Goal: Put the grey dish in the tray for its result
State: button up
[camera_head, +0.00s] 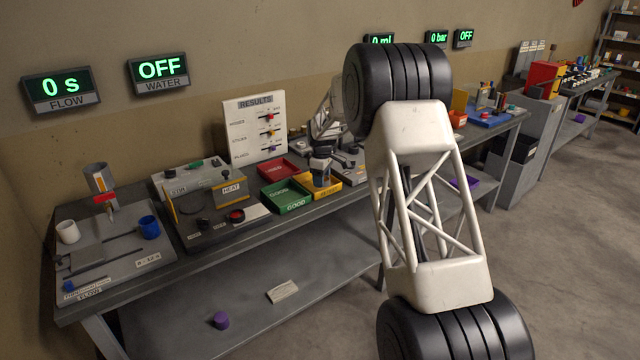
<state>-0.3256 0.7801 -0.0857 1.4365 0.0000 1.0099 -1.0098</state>
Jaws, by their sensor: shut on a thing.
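My gripper (321,178) is small in the picture, pointing down above the yellow tray (326,194). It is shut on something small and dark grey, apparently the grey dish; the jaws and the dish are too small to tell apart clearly. A green tray (292,207) labelled GOOD lies just left of the yellow tray, and a red tray (278,170) lies behind the green one. The white RESULTS board (254,128) stands behind the trays, with coloured markers on its rows; their exact settings are too small to read.
The heater unit (218,221) with a red knob stands left of the trays. The flow board (110,250) with white and blue cups is at far left. My large white arm link hides the middle of the bench. A purple cylinder (221,320) is on the lower shelf.

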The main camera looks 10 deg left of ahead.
jog(key=shift+w+a+f, duration=0.1)
jog(key=shift+w+a, duration=0.1)
jog(key=shift+w, duration=0.45)
jog(key=shift+w+a, duration=0.2)
jog(key=shift+w, duration=0.45)
jog(key=shift+w+f, duration=0.1)
jog(key=shift+w, duration=0.05)
jog(key=shift+w+a+f, duration=0.1)
jog(key=shift+w+f, duration=0.05)
jog(key=shift+f, duration=1.55)
jog(key=shift+f, duration=0.15)
jog(key=o, duration=1)
notch_tip(320, 180, up, 12)
jog(key=shift+r, duration=0.15)
